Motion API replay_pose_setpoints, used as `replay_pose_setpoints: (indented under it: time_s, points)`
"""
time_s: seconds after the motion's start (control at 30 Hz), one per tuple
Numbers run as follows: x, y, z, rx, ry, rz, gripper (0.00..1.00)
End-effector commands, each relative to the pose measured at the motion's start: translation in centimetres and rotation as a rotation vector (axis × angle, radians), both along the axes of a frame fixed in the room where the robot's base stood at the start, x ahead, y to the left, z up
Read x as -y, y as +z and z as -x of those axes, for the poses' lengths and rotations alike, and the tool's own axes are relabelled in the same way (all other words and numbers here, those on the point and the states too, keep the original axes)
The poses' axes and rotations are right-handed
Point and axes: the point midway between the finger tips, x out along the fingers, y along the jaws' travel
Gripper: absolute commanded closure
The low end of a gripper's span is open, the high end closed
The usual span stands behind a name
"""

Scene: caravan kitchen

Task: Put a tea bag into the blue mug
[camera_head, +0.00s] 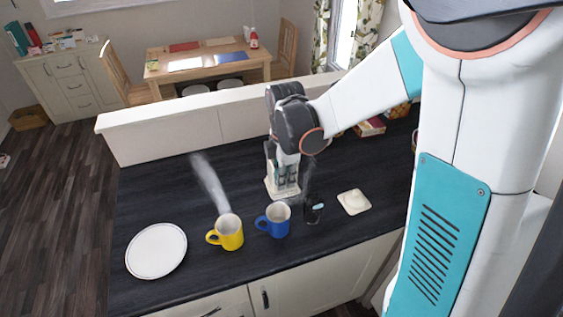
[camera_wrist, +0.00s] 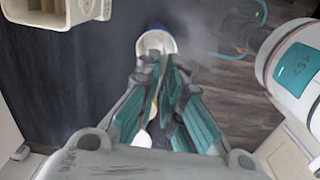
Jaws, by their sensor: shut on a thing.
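The blue mug (camera_head: 277,221) stands upright on the dark worktop, its handle to the left. In the wrist view the blue mug (camera_wrist: 157,40) shows its pale inside just beyond my fingertips. My gripper (camera_head: 283,178) points down behind the blue mug, in front of or over the cream tea bag holder (camera_head: 283,194). I cannot tell that depth. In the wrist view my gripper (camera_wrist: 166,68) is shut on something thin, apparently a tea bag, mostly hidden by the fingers. The holder (camera_wrist: 45,12) is at the upper left there.
A yellow mug (camera_head: 228,233) stands left of the blue mug, and a white plate (camera_head: 157,251) lies further left. Pale steam (camera_head: 208,180) rises near the mugs. A small dark object (camera_head: 314,208) and a white lid-like piece (camera_head: 354,202) are on the right.

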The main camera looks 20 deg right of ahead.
Motion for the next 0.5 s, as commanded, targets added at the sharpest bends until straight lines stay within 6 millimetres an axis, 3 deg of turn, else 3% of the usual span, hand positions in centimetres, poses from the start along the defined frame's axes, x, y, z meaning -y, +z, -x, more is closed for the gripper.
replay_pose_setpoints:
  time_s: [0.5]
  points:
    - [0.0,-4.7,0.0,0.000,-0.002,0.000,0.99]
